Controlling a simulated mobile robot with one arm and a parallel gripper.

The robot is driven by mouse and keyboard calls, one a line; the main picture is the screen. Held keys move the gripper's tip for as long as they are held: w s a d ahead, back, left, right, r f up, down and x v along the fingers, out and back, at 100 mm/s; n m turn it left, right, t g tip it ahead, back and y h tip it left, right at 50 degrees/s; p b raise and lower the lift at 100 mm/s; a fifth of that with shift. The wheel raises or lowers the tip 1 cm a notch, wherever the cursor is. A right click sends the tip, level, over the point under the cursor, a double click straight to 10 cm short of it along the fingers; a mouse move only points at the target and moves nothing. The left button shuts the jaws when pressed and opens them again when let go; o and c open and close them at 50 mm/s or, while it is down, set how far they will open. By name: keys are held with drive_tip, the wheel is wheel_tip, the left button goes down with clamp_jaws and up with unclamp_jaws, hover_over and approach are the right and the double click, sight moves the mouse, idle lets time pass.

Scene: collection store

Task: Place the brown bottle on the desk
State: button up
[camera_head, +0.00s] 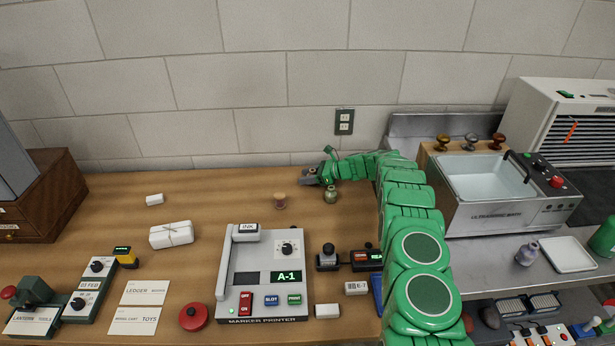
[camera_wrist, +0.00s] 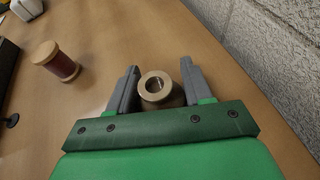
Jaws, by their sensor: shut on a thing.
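The brown bottle (camera_wrist: 162,98) is between the two grey fingers of my gripper (camera_wrist: 160,84) in the wrist view. I look down on its pale round rim and dark mouth; its lower body is hidden by the gripper. In the head view my gripper (camera_head: 312,176) is over the back of the wooden desk (camera_head: 240,196), and a small olive-brown bottle (camera_head: 331,196) shows upright just below it. My gripper is shut on the bottle. I cannot tell whether its base touches the desk.
A thread spool (camera_head: 280,201) stands left of the bottle; it also shows in the wrist view (camera_wrist: 55,60). A marker printer (camera_head: 265,278) and a dark stamp (camera_head: 327,258) stand in front. A wrapped packet (camera_head: 171,234) lies left. The wall is close behind. The desk's back left is mostly clear.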

drive_tip(key=o, duration=1.1)
drive_tip(key=shift+d+r, duration=0.1)
drive_tip(key=v, duration=0.3)
wheel_tip(320, 180, up, 6)
drive_tip(key=shift+f, duration=0.15)
drive_tip(key=shift+r, duration=0.75)
